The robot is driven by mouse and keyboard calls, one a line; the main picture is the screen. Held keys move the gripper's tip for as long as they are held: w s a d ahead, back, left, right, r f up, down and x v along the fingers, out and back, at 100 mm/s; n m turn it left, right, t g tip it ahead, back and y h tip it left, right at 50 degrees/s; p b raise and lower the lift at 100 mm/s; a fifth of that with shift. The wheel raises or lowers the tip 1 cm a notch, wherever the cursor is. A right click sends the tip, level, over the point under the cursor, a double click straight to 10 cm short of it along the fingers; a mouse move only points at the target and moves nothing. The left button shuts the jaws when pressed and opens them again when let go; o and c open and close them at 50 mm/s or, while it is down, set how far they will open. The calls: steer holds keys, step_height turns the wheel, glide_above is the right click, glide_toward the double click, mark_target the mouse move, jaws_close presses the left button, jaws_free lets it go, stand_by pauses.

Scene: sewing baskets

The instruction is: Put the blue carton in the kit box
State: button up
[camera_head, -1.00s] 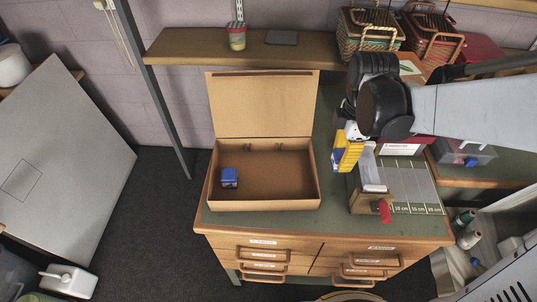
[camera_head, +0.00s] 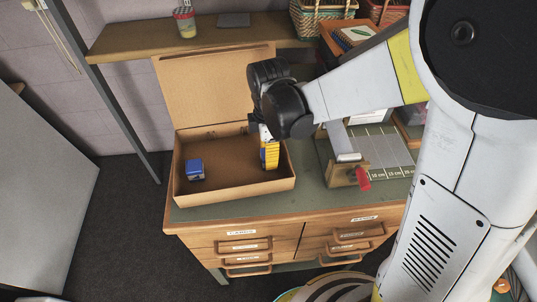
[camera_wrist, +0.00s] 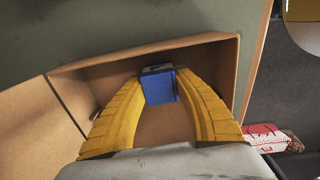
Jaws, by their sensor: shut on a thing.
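My gripper (camera_head: 269,157), with yellow fingers, is over the right part of the open kit box (camera_head: 230,196), fingertips pointing down. In the wrist view, the gripper (camera_wrist: 160,78) is shut on a blue carton (camera_wrist: 161,87) held between its fingertips, with the brown box floor behind it. The head view mostly hides this carton behind the fingers. I cannot tell whether it touches the box floor. Another small blue item (camera_head: 195,170) sits in the left part of the box. The kit box's cardboard lid (camera_head: 212,90) stands open at the back.
A shelf (camera_head: 130,42) behind holds a jar (camera_head: 185,22) and baskets (camera_head: 320,18). A strip of green desk (camera_head: 235,213) is clear in front of the box.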

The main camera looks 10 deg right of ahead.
steer(key=o, duration=0.8)
steer(key=shift+f, duration=0.15)
steer(key=o, duration=0.4)
step_height(320, 180, up, 12)
steer(key=f+p, duration=0.1)
steer(key=p, duration=0.3)
steer(key=s+d+r+m+t, duration=0.7)
steer(key=s+d+m, duration=0.3)
steer(key=m, duration=0.8)
steer(key=shift+d+r+m, duration=0.3)
steer(key=shift+d+r, duration=0.15)
steer(key=shift+d, duration=0.6)
